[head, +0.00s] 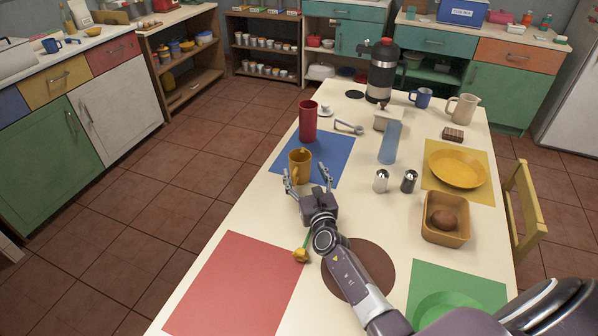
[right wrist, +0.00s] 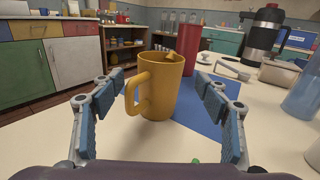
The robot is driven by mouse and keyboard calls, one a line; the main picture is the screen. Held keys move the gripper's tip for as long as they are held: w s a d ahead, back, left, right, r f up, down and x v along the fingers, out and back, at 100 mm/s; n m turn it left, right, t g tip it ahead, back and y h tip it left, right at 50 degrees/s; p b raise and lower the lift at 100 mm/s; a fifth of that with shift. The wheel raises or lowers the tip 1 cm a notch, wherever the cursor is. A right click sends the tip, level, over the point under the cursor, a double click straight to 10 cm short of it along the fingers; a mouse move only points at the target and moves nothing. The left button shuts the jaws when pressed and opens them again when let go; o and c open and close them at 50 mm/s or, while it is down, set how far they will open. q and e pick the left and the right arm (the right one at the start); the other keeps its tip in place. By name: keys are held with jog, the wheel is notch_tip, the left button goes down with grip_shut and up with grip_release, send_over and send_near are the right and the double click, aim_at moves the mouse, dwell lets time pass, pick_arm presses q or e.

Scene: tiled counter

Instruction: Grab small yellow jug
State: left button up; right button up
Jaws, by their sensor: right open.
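The small yellow jug (head: 300,160), a mug-like vessel with a side handle, stands upright at the near left corner of the blue mat (head: 333,158). In the right wrist view the jug (right wrist: 165,88) is straight ahead, its handle toward the left finger. A small yellow piece shows at its rim. My right gripper (head: 307,178) is open, its fingers spread to either side of the jug. In the right wrist view gaps show between the jug and both fingers. My left gripper is not in view.
A red cup (head: 308,121) stands just behind the jug. A blue glass (head: 390,143), two shakers (head: 381,181) and a basket (head: 446,220) stand to the right. A yellow flower (head: 300,255) lies nearer. The red mat (head: 238,285) is bare.

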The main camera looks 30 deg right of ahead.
aim_at(303, 168)
jog(key=shift+w+d+r, duration=0.1)
jog(key=shift+w, duration=0.3)
jog(key=x, duration=0.3)
jog(key=shift+w, duration=0.2)
jog(key=shift+w+d, duration=0.2)
jog(key=shift+w, duration=0.25)
jog(key=shift+c, duration=0.7)
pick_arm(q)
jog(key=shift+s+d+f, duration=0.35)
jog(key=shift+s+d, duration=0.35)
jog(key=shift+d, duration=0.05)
pick_arm(e)
jog(key=c, duration=1.1)
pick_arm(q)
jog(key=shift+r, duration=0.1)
pick_arm(e)
jog(key=shift+r, duration=0.1)
